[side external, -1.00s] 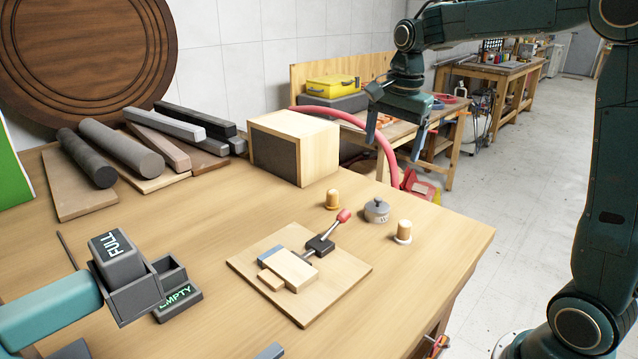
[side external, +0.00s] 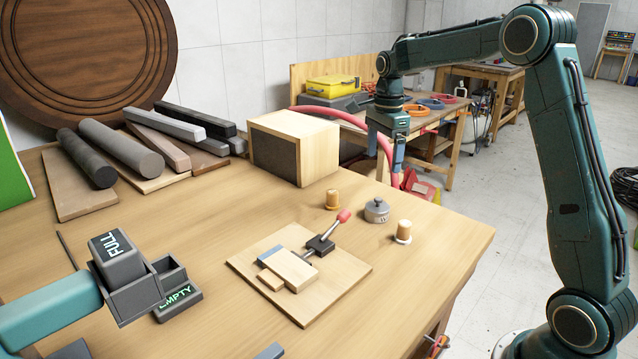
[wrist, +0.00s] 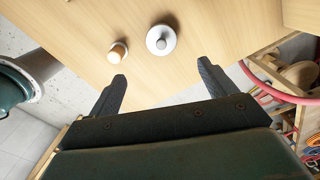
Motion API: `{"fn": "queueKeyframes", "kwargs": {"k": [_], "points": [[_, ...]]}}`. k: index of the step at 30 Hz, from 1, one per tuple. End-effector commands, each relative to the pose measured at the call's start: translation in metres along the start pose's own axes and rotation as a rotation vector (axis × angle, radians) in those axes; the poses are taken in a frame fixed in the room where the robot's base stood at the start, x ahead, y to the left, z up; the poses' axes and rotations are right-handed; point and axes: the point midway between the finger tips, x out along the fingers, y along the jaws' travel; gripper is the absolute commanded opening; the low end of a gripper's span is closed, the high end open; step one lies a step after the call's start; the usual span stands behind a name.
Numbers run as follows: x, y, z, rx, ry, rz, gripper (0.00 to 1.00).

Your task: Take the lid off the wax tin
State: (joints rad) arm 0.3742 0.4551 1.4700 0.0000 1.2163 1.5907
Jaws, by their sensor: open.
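The wax tin (side external: 376,211) is a small round grey tin on the wooden table. Its lid (side external: 376,204) has a knob on top and sits on the tin. In the wrist view the tin shows from above as a round grey lid (wrist: 160,39) with a central knob. My gripper (side external: 383,160) is open and empty, pointing down, above and behind the tin in the side view. In the wrist view my open fingers (wrist: 161,82) lie below the tin in the picture, apart from it.
A toggle clamp with a red handle (side external: 343,215) stands on a board in front. A wooden box (side external: 318,150) and a pink hose (side external: 385,150) are behind.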

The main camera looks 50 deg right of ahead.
Motion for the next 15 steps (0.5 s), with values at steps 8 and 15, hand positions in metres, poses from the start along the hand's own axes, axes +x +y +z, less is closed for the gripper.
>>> {"fn": "queueKeyframes", "kwargs": {"k": [8,15], "points": [[0.041,0.001,0.000,-0.001,0.000,0.004,0.84],[0.068,0.000,0.000,-0.001,0.000,0.002,0.84]]}}
